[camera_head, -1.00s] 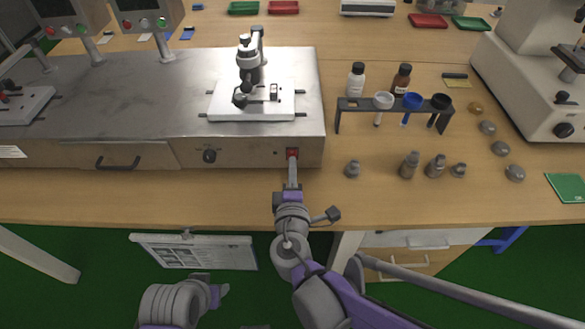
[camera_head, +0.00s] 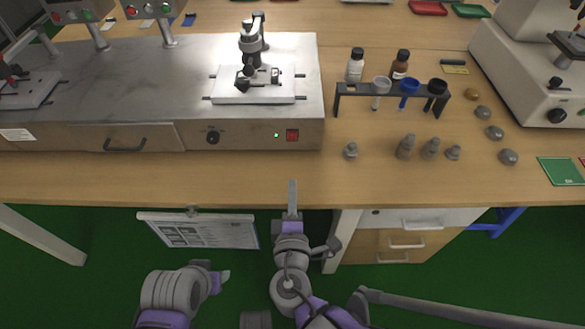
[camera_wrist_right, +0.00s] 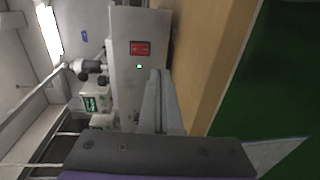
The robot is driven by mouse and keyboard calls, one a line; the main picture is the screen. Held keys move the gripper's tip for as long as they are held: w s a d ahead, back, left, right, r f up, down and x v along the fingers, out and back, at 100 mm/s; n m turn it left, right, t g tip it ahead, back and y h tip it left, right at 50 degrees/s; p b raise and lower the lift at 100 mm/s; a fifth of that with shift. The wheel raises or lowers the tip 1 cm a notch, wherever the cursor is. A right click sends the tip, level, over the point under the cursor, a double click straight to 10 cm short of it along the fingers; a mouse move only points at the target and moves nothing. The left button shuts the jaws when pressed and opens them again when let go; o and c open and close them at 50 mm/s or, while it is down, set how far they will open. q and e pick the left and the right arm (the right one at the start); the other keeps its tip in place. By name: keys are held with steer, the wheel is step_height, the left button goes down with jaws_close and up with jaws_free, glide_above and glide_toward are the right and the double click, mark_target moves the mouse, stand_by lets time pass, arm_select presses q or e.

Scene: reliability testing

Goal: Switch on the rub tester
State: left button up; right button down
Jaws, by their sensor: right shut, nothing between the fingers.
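The rub tester (camera_head: 70,95) is a long grey metal machine on the wooden bench. Its red rocker switch (camera_head: 292,135) is at the right end of the front panel, with a small lit green light (camera_head: 277,135) to its left and a black knob (camera_head: 212,137) farther left. The switch also shows in the right wrist view (camera_wrist_right: 140,48), beside a bright indicator. My right gripper (camera_head: 293,184) is shut and empty, in front of the switch and apart from it, over the bench's front edge. My left gripper (camera_head: 222,280) is low in front of the bench; its finger opening is unclear.
A black rack (camera_head: 338,102) with small cups stands right of the tester, with two bottles behind it. Several metal weights (camera_head: 405,147) stand in front of the rack. A clipboard (camera_head: 205,232) hangs below the bench edge. The bench strip before the tester is clear.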

steer(key=s, duration=0.3)
steer(key=shift+f, duration=0.1)
stand_by(0.5)
